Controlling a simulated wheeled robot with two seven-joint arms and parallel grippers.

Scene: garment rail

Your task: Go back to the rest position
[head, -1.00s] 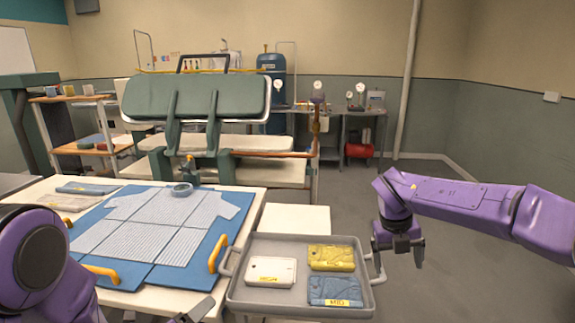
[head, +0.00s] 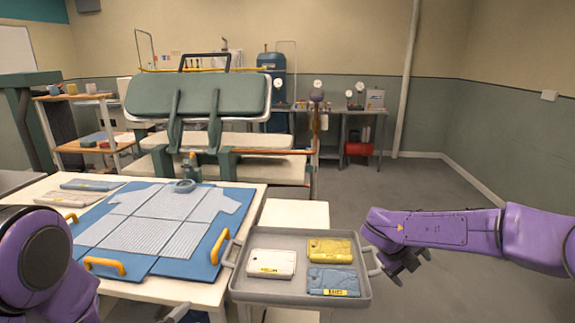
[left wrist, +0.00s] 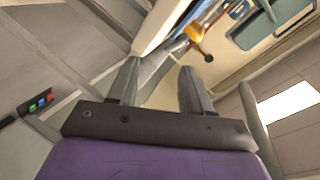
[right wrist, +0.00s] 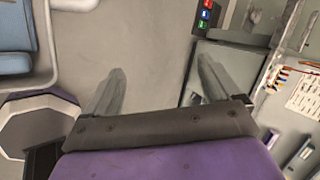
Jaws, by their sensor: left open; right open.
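My right gripper (head: 410,266) is open and empty, just right of the grey tray (head: 300,298) and its right handle. The right wrist view shows its two fingers (right wrist: 158,88) apart with nothing between them. My left arm comes in at the lower left of the head view, with only the tip of a finger showing at the bottom edge. In the left wrist view the left gripper (left wrist: 160,80) has its fingers apart and holds nothing.
The tray holds folded white (head: 271,263), yellow (head: 331,250) and blue (head: 333,281) garments. A pale shirt (head: 160,215) lies on a blue folding board (head: 175,268) with yellow handles. A green press (head: 195,97) stands behind. The floor at right is clear.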

